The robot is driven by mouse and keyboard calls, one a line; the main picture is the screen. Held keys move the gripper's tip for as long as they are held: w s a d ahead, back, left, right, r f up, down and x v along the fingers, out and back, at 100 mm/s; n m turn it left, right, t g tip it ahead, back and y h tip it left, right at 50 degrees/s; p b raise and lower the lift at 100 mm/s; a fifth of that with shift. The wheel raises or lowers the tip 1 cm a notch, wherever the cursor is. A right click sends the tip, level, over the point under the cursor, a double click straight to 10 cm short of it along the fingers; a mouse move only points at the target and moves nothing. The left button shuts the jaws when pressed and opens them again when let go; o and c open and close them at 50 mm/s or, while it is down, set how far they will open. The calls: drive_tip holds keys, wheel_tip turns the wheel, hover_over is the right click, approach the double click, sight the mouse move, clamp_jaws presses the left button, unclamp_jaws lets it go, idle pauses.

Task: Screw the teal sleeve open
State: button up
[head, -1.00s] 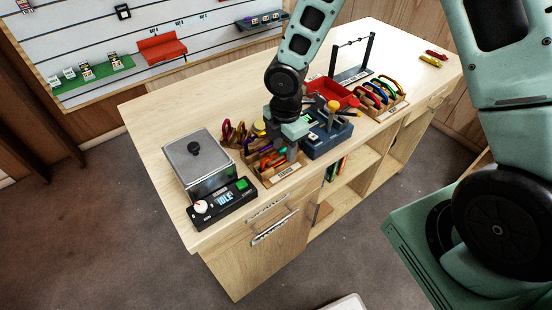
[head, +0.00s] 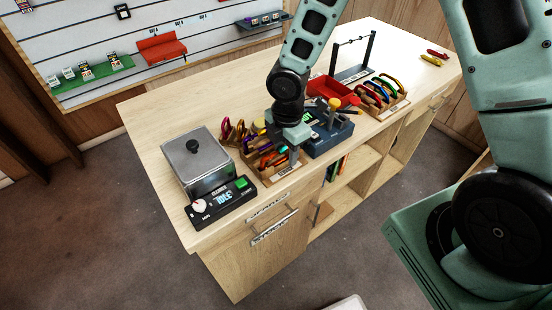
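My gripper (head: 294,150) points down at the right end of the front wooden tray (head: 283,174), beside the blue bench device (head: 335,138). Its fingers are small and partly merge with the gear behind them, so I cannot tell whether they are open or shut or hold anything. The tray holds several carabiners in purple, orange, red and green. I cannot pick out a teal sleeve at this size; the gripper and arm hide part of the tray and device. A second wooden tray (head: 394,110) at the right holds several coloured carabiners, one with teal or blue colour.
A metal box with a black knob (head: 196,166) and a black control unit (head: 221,204) stand at the left. A yellow-topped post (head: 334,104), a red bin (head: 336,91) and a dark rack (head: 356,73) stand further back. The bench's back left (head: 165,112) is clear.

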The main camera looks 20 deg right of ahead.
drive_tip(key=shift+f+b, duration=0.45)
drive_tip(key=shift+f, duration=0.25)
drive_tip(key=shift+w+a+p, duration=0.2)
drive_tip(key=shift+w+p, duration=0.2)
drive_tip(key=shift+w, duration=0.35)
drive_tip(key=shift+a+r+p, duration=0.1)
drive_tip(key=shift+r+p, duration=1.2)
drive_tip(key=shift+r, duration=0.2)
drive_tip(key=shift+s+d, duration=0.2)
drive_tip(key=shift+s, duration=0.55)
drive_tip(key=shift+f+b, duration=0.2)
drive_tip(key=shift+b, duration=0.15)
